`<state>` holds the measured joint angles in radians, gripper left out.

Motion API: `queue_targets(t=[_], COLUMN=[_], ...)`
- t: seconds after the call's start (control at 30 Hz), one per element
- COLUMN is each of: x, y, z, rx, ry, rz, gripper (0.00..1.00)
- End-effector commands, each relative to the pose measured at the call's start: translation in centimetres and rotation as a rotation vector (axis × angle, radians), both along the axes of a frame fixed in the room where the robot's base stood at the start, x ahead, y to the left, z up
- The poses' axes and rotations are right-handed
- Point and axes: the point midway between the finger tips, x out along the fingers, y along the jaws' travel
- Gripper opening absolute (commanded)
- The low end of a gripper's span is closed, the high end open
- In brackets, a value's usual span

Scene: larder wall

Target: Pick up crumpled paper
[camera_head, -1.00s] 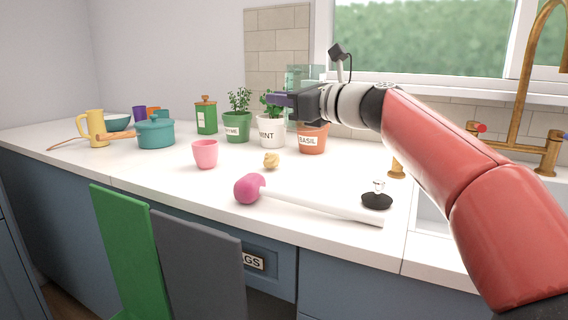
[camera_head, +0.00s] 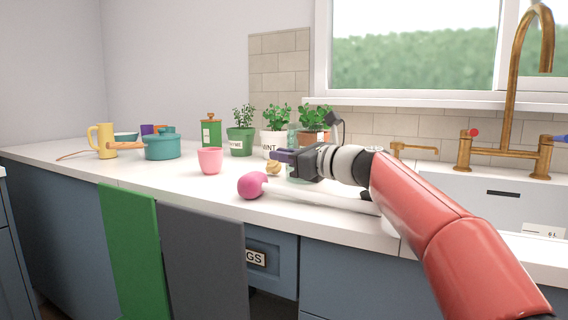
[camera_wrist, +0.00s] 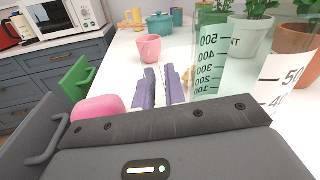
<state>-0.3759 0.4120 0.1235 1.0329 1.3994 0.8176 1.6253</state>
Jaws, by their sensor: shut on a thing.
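The crumpled paper (camera_head: 273,168) is a small yellowish lump on the white counter. In the wrist view a bit of it (camera_wrist: 186,75) shows just right of the finger tips. My gripper (camera_head: 281,155) is low over the counter, close above and beside the paper in the picture. In the wrist view its two purple fingers (camera_wrist: 160,88) are slightly apart, with the paper outside them. A clear glass measuring jug (camera_wrist: 209,60) with black marks stands right beside the fingers. My gripper seems shut on this jug; the exact grip is hard to see through the glass.
Potted herbs (camera_head: 276,130) stand behind. A teal pot (camera_head: 162,146) is at the left, the sink (camera_head: 500,200) at the right.

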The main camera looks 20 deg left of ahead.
Motion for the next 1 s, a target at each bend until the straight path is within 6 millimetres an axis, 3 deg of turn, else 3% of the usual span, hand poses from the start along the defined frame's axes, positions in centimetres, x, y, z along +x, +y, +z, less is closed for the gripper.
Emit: queue_targets(t=[0.23, 0.27, 0.43, 0.73, 1.0], x=[0.0, 0.0, 0.0, 0.0, -1.3], y=[0.0, 0.0, 0.0, 0.0, -4.8], z=[-0.2, -0.2, -0.1, 0.4, 0.1], rx=[0.001, 0.0, 0.0, 0.0, 0.0], ry=[-0.001, 0.0, 0.0, -0.001, -0.002], rz=[-0.001, -0.001, -0.001, 0.0, -0.005], gripper=[0.0, 0.13, 0.34, 0.34, 0.34])
